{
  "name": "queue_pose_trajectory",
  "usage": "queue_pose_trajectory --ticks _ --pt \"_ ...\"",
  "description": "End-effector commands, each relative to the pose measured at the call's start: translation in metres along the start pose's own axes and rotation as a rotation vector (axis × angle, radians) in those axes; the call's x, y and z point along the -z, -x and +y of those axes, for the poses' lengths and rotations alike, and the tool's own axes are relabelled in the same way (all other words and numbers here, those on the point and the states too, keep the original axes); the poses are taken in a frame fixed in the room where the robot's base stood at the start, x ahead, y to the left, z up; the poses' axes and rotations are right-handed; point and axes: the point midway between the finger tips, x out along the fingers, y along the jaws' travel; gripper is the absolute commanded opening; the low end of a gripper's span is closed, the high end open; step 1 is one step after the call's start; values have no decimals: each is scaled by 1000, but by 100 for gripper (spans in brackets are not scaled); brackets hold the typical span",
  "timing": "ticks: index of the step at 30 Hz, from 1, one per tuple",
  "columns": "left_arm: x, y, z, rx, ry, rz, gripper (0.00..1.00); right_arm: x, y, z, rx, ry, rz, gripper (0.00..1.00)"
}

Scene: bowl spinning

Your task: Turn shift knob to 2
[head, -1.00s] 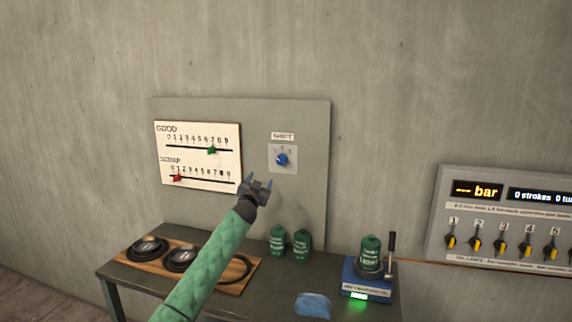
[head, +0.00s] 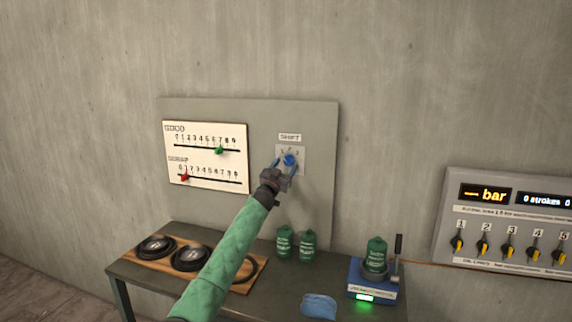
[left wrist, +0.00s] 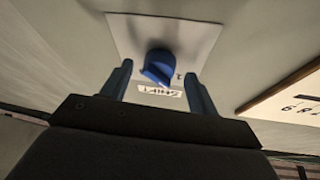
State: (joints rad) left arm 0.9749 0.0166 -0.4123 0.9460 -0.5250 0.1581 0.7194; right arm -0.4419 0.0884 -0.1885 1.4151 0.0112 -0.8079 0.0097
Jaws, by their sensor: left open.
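The blue shift knob (head: 290,160) sits on a pale square plate (head: 301,154) under a "SHIFT" label on the grey wall panel. My left gripper (head: 283,166) is open just in front of the knob, its fingers reaching up to either side of it in the head view. In the left wrist view the knob (left wrist: 158,67) shows between the two open fingers of my left gripper (left wrist: 158,85), and I cannot tell whether they touch it. The number the knob points at is not clear. My right gripper is not in view.
A white board (head: 206,158) with a green and a red slider is left of the knob. Below stands a table (head: 330,283) with green canisters (head: 284,243), black rings on a wooden board, a blue cloth (head: 318,306) and a blue scale (head: 368,285). A control box (head: 510,220) hangs at right.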

Motion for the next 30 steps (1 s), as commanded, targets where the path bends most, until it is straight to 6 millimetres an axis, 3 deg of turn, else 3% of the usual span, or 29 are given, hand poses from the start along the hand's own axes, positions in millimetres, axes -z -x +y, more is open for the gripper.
queue_pose_trajectory --ticks 6,15,22,30 --pt "0 -11 1 -1 1 0 60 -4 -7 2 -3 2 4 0" --pt "0 -12 1 -1 1 0 60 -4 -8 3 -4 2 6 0" --pt "0 -12 1 -1 0 0 17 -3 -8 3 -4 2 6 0" --pt "0 -12 0 -10 -22 -2 17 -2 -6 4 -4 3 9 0"
